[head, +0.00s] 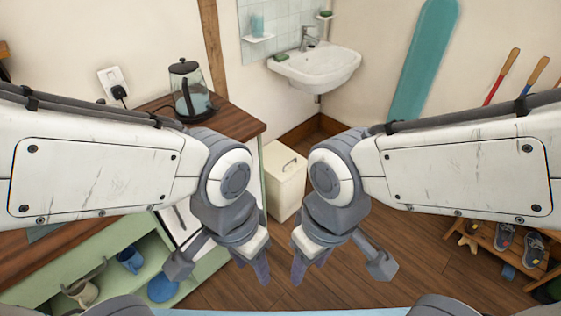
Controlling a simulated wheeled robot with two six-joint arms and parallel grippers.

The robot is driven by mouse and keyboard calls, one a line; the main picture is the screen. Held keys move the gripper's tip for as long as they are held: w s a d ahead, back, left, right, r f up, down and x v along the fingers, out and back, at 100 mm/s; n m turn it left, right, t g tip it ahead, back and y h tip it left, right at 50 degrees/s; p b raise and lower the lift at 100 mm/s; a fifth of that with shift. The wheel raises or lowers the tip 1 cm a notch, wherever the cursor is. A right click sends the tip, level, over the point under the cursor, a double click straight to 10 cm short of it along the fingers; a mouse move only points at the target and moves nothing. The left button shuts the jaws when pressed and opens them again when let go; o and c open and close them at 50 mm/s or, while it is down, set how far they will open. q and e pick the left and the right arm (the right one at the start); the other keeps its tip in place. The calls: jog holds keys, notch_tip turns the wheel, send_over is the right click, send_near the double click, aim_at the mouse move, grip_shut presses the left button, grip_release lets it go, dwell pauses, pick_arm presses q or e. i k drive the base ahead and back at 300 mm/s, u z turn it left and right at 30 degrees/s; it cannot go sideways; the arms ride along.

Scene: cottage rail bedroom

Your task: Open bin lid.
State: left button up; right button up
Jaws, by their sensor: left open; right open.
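A cream box-shaped bin (285,188) stands on the floor against the end of the cabinet, below and left of the sink. My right gripper (339,271) is open and empty, nearer to me and to the bin's right. Neither gripper touches the bin. My arms hide parts of the bin's sides.
A wooden counter (226,121) with a kettle (190,92) is at left, above green shelves (121,249) with mugs. A white sink (318,69) is on the back wall. A shoe rack (481,236) stands at right. The wooden floor (385,231) between is clear.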

aim_at(279, 160)
jog(key=z, duration=0.5)
jog(key=i, duration=2)
jog(key=u, duration=0.8)
